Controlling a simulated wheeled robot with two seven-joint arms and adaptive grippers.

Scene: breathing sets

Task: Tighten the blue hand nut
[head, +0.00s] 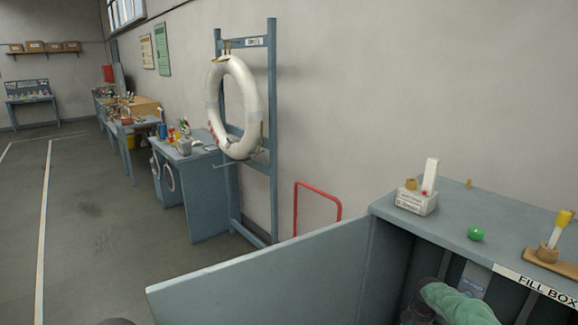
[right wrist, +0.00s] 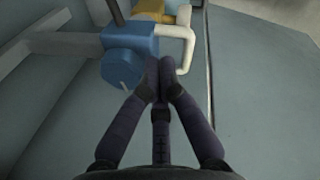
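The blue hand nut (right wrist: 124,68) shows in the right wrist view as a round blue knob with a small mark on its face. I see nothing between the tips. Whether they touch the nut I cannot tell. The nut cannot be made out in the head view. My left gripper is not in view.
In the head view, the box labelled FILL BOX (head: 540,288) has a blue-grey panel (head: 270,275) reaching out left. On its top are a white block (head: 416,201), a green knob (head: 476,233) and a yellow-topped piece (head: 560,230). A rack with a white ring (head: 215,100) stands behind.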

